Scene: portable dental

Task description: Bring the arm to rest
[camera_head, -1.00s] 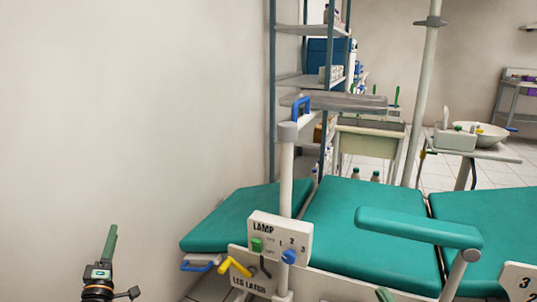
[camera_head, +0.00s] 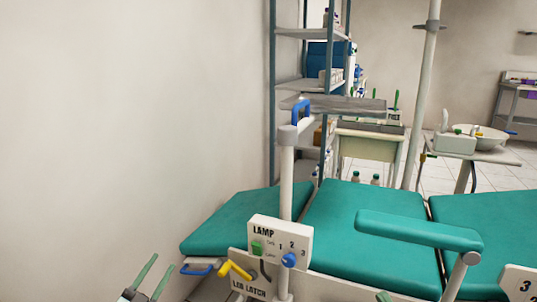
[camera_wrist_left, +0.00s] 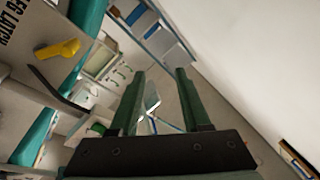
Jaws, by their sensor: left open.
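My left gripper (camera_head: 163,261) shows at the bottom left of the head view, cut off by the lower edge. Its two green fingers point up and are apart with nothing between them. The left wrist view shows the same open, empty fingers (camera_wrist_left: 160,74) over the floor. The gripper is left of the panel marked LEG LATCH and its yellow lever (camera_head: 236,269), touching neither. The lever also shows in the wrist view (camera_wrist_left: 57,49). Most of my left arm is hidden. My right gripper is in neither view.
A green dental chair (camera_head: 365,222) with an armrest (camera_head: 418,229) fills the right. A white lamp control box (camera_head: 280,240) stands in front of it on a post. A blue handle (camera_head: 195,269) sticks out near my gripper. A bare wall is at the left; shelves (camera_head: 300,33) stand behind.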

